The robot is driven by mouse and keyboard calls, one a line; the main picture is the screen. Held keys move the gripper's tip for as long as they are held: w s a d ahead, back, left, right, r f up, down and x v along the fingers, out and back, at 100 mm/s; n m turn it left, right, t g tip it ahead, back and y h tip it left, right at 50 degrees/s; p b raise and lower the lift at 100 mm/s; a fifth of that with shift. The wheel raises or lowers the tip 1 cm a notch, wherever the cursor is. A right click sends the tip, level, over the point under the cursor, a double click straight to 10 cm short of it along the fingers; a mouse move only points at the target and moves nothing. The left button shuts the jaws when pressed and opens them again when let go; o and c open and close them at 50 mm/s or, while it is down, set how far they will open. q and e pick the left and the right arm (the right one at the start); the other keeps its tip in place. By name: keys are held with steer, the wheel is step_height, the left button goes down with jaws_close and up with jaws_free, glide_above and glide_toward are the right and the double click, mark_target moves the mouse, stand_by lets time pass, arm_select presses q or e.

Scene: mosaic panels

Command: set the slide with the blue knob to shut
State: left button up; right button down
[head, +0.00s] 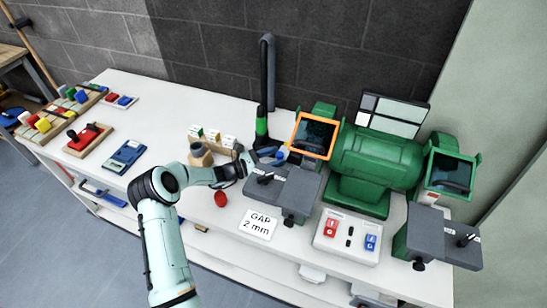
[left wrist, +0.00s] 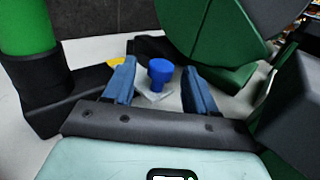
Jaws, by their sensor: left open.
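The blue knob (left wrist: 160,68) is upright in the left wrist view, with a small pale plate (left wrist: 153,96) at its base. In the head view the blue knob (head: 281,154) shows near the orange-framed shield of the green grinder. My left gripper (head: 269,155) is open, its blue fingers reaching toward the knob. In the left wrist view the knob appears between the two fingers, with a gap on each side. I cannot tell whether the slide stands open or shut. My right gripper is not in view.
The green grinder (head: 375,162) stands right of the knob, with a grey tool rest (head: 291,190) in front. A black hose with a green cuff (head: 261,127) rises just left. A switch box (head: 347,236) and gap sign (head: 258,224) lie nearer.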

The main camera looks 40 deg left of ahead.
arm_select(q)
steer(key=shift+c, duration=0.3)
jaws_close()
steer(key=shift+w+a, duration=0.25)
steer(key=shift+w, duration=0.5)
steer(key=shift+w+a, duration=0.25)
steer(key=shift+w, duration=0.5)
steer(key=shift+w+a, duration=0.25)
steer(key=shift+w, duration=0.5)
steer(key=shift+r, duration=0.1)
steer(key=shift+o, duration=0.3)
jaws_free()
steer(key=shift+w, duration=0.15)
